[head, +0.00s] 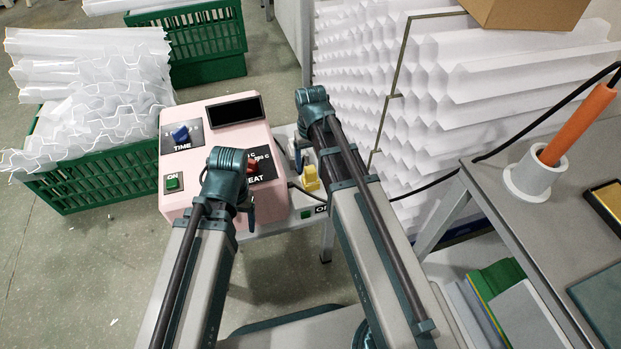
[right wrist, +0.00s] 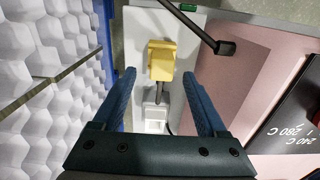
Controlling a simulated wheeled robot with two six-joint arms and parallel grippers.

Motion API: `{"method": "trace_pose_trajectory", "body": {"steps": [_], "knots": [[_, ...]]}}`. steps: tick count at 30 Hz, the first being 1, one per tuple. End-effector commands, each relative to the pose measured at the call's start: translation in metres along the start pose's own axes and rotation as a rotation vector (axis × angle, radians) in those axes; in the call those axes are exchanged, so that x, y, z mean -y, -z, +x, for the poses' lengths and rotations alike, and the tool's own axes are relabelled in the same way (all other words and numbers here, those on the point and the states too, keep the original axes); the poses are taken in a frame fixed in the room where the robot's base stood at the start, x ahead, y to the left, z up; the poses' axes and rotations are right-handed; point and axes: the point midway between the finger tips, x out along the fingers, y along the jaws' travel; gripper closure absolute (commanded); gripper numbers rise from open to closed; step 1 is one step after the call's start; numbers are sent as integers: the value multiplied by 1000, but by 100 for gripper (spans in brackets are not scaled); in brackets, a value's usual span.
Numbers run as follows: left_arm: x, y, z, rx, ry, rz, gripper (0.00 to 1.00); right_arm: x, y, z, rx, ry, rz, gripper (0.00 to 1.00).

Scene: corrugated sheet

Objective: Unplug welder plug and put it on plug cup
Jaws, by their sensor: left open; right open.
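A yellow block-shaped piece (head: 311,178) sits on the grey stand beside the pink machine. It also shows in the right wrist view (right wrist: 162,62). A white block (right wrist: 155,117) with a black cable lies just below it there. I cannot tell for sure which is the welder plug and which is the plug cup. My right gripper (right wrist: 160,97) is open above the stand. Its fingers straddle the white block and the lower end of the yellow piece in the picture, and hold nothing. My left gripper (head: 246,208) is in front of the pink machine, open, its fingers mostly hidden.
The pink welder machine (head: 228,140) has knobs and a display; a black cord (right wrist: 200,30) enters its side. White corrugated sheets (head: 440,115) stand right of my right arm. A table (head: 500,215) at right holds a white cup (head: 530,182) with an orange stick. Green crates (head: 100,180) stand left.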

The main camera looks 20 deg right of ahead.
Motion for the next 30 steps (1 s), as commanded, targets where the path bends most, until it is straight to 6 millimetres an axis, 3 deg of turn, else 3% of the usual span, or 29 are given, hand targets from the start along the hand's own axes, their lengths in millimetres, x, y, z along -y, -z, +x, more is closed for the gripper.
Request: {"method": "trace_pose_trajectory", "body": {"steps": [13, 23, 30], "knots": [[-3, 3, 49, 0, 8, 2, 28, 2, -3, 49, 0, 0, 0, 25], [-3, 3, 50, 0, 10, 2, 28, 2, -3, 51, 0, 0, 0, 25], [-3, 3, 50, 0, 10, 2, 28, 2, -3, 51, 0, 0, 0, 68]]}}
